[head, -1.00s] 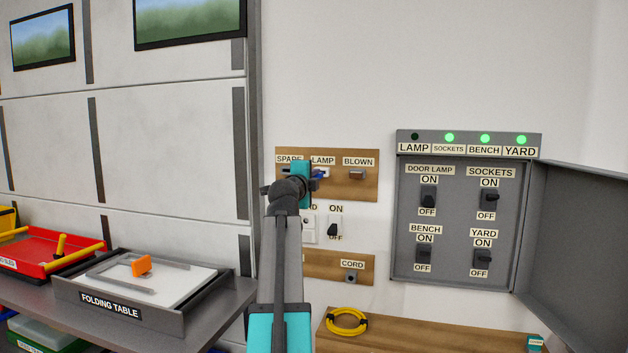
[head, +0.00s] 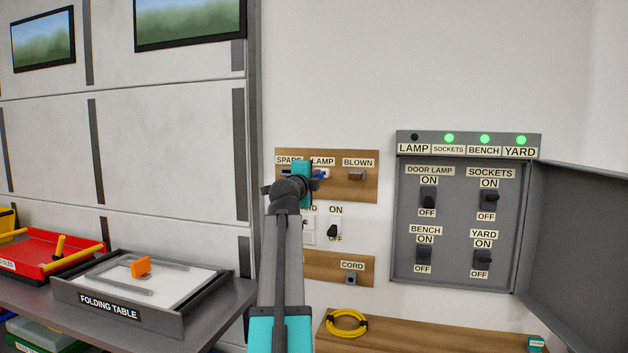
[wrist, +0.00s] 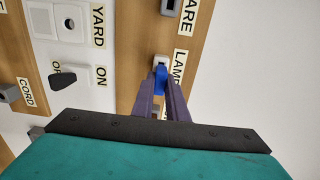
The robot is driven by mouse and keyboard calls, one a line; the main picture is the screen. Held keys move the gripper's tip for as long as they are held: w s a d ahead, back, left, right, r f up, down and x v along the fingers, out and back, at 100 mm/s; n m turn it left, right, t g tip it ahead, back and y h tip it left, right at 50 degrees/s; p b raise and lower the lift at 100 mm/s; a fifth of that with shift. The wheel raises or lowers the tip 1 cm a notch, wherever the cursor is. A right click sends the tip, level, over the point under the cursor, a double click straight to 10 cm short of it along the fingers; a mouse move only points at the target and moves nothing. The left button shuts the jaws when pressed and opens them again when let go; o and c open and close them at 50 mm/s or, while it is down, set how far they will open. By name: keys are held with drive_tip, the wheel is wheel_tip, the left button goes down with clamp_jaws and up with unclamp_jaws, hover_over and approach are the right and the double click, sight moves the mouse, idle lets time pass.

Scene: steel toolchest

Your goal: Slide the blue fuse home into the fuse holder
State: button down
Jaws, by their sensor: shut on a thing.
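The blue fuse (wrist: 160,80) is between the fingertips of my gripper (wrist: 161,96) in the wrist view, and my gripper is shut on it. In the head view the blue fuse (head: 318,176) shows just right of my wrist, at the LAMP holder (head: 326,173) on the wooden board. My arm hides part of the board and my fingers there.
The wooden board (head: 368,190) also carries SPARE and BLOWN holders. Below are a switch (head: 334,228) and a CORD board (head: 345,262). The open breaker panel (head: 455,250) is at right; its LAMP light (head: 415,137) is dark. A folding table tray (head: 170,318) is at lower left.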

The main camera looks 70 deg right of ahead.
drive_tip(key=shift+d+b, duration=1)
drive_tip(key=shift+d, duration=0.35)
idle(0.3)
drive_tip(key=c, duration=1.7)
unclamp_jaws()
drive_tip(key=shift+o, duration=0.2)
drive_tip(key=a+b, duration=0.1)
drive_tip(key=a, duration=1.2)
drive_tip(key=shift+s+a+b, duration=0.3)
drive_tip(key=shift+s+a, duration=0.05)
